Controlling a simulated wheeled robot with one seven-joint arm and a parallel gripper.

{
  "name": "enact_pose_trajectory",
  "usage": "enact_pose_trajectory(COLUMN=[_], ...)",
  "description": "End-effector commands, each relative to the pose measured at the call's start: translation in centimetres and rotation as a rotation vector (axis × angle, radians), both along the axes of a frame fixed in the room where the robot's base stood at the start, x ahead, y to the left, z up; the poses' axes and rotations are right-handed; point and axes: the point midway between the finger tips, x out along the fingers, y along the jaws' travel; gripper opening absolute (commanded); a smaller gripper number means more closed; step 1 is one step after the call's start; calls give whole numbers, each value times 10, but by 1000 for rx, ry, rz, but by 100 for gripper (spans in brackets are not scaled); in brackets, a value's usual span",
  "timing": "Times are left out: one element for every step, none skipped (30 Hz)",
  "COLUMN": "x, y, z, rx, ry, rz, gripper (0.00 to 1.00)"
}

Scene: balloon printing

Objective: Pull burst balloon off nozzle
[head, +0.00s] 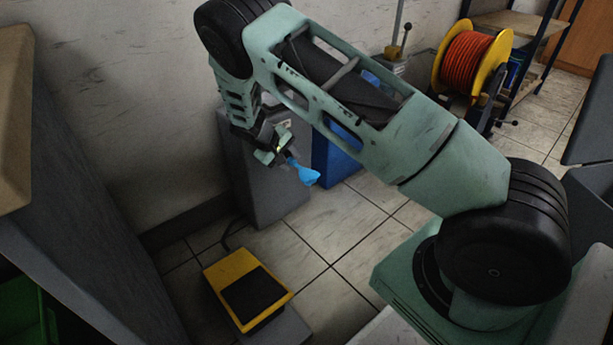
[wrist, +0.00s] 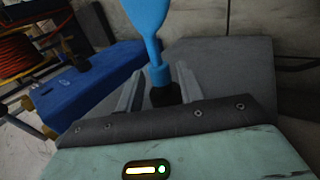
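A limp light-blue balloon (head: 304,173) shows just off the end of my gripper (head: 274,153) in the head view, its wide end pointing down to the right. In the wrist view the balloon (wrist: 149,18) rises out of the top of the picture. Its narrow neck runs down between the two fingers of my gripper (wrist: 160,72). A dark, short, nozzle-like piece (wrist: 165,94) sits below the neck, close to the palm. The fingers lie on either side of the neck; whether they touch it is unclear. No separate nozzle fixture is clearly visible.
A grey cabinet (head: 262,188) stands behind the gripper by the wall, with a blue box (head: 335,160) beside it. A yellow-and-black foot pedal (head: 248,290) is on the tiled floor. An orange hose reel (head: 470,62) stands at the back right. Tiled floor between is clear.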

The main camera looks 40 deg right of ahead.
Motion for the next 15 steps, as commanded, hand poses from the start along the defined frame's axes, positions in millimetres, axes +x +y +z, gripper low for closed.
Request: enact_pose_trajectory(x=[0,0,0,0,0,0,0,0,0,0,0,0,0,0,0], y=[0,0,0,0,0,0,0,0,0,0,0,0,0,0,0], z=[0,0,0,0,0,0,0,0,0,0,0,0,0,0,0], rx=[0,0,0,0,0,0,0,0,0,0,0,0,0,0,0], ry=[0,0,0,0,0,0,0,0,0,0,0,0,0,0,0], rz=[0,0,0,0,0,0,0,0,0,0,0,0,0,0,0], gripper=[22,14,4,4,4,4,4,4,4,4,4,4,4,4,4])
